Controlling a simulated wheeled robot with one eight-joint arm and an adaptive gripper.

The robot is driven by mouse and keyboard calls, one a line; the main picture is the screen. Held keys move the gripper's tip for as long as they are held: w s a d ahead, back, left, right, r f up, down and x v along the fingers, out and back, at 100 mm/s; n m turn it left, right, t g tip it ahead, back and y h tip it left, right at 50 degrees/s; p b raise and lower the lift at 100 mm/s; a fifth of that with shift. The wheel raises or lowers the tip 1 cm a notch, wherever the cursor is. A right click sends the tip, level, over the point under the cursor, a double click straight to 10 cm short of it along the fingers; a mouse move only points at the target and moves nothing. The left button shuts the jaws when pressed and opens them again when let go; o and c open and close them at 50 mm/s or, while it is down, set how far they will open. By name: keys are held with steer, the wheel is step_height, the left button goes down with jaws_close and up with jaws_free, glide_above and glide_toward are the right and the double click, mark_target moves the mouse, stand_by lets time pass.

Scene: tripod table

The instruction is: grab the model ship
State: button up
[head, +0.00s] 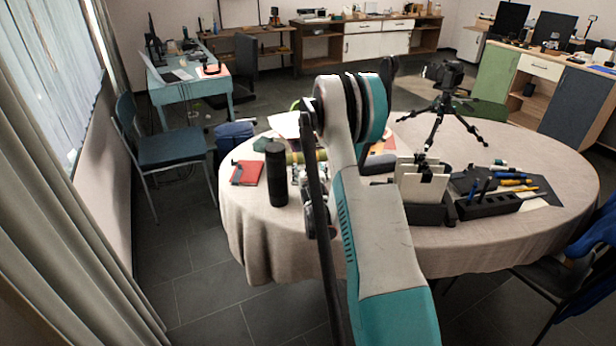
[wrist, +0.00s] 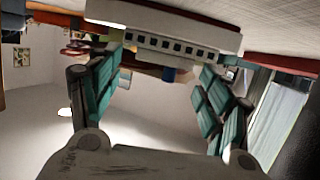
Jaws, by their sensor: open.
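A long white body with a row of dark square windows, which looks like the model ship (wrist: 160,17), lies across the top of the wrist view. My gripper (wrist: 164,62) is open there, its teal-padded fingers wide apart to left and right with nothing held between them. The ship is beyond or at the fingertips, and its windowed part shows in the gap. I cannot tell whether a finger touches it. In the head view my arm covers the middle of the round table (head: 245,225), and I cannot make out the ship or the fingers there.
A black cylinder (head: 276,175) and a red notebook (head: 247,173) stand left of my arm on the table. A camera tripod (head: 441,105) stands at the back. A dark pen holder (head: 488,205) and a card stand (head: 420,185) are on the right. A blue chair (head: 170,147) is at far left.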

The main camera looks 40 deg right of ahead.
steer(key=c, duration=1.2)
